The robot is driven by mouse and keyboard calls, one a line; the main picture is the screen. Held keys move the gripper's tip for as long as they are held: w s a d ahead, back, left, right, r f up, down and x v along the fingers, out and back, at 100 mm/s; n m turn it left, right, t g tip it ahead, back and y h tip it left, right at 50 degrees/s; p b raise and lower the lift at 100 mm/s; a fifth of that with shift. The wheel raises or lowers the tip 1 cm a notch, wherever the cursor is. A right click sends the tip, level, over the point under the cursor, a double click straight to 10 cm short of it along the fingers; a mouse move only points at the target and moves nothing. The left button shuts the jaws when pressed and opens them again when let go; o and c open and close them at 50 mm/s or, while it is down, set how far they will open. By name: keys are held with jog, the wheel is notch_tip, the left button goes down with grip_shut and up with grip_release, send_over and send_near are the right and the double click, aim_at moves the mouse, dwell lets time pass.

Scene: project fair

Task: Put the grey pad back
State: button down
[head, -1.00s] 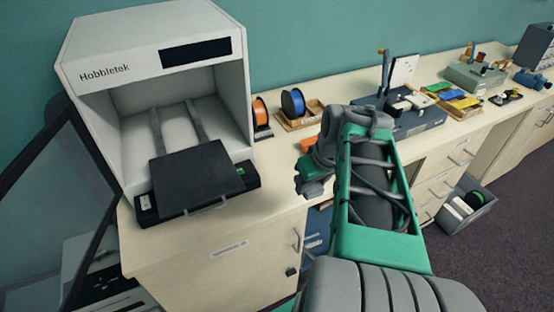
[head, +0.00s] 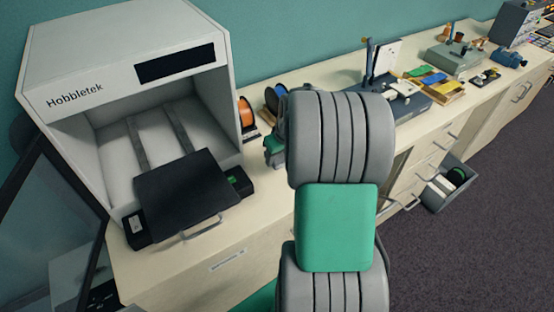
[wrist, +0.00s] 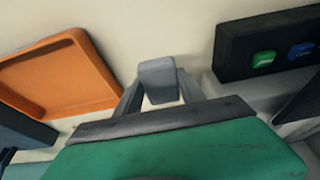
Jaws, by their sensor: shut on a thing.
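In the wrist view a small grey block, seemingly the grey pad (wrist: 157,72), sits between the fingertips of my gripper (wrist: 158,88). The gripper is shut on it, above the pale bench top; I cannot tell whether the pad touches the bench. In the head view only a green bit of my gripper's body shows beside my large grey arm link; the fingers and the pad are hidden. The white Hobbletek machine (head: 75,65) stands to the left, with a black plate (head: 186,192) at its open front.
An orange tray (wrist: 60,75) lies left of my gripper in the wrist view. A black panel with green and blue buttons (wrist: 262,48) is at right. Orange (head: 247,115) and blue spools stand behind my arm.

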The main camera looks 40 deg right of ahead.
aim_at(277, 163)
jog(key=x, duration=0.1)
jog(key=p+x, duration=0.1)
jog(key=x, duration=0.2)
jog(key=shift+d+f+p, duration=0.3)
jog(key=shift+f+p, duration=0.05)
jog(key=shift+p, duration=0.05)
jog(key=shift+f+b, duration=0.3)
jog(key=shift+f, duration=0.1)
jog(key=c, duration=0.7)
grip_release()
jog(key=shift+r, duration=0.15)
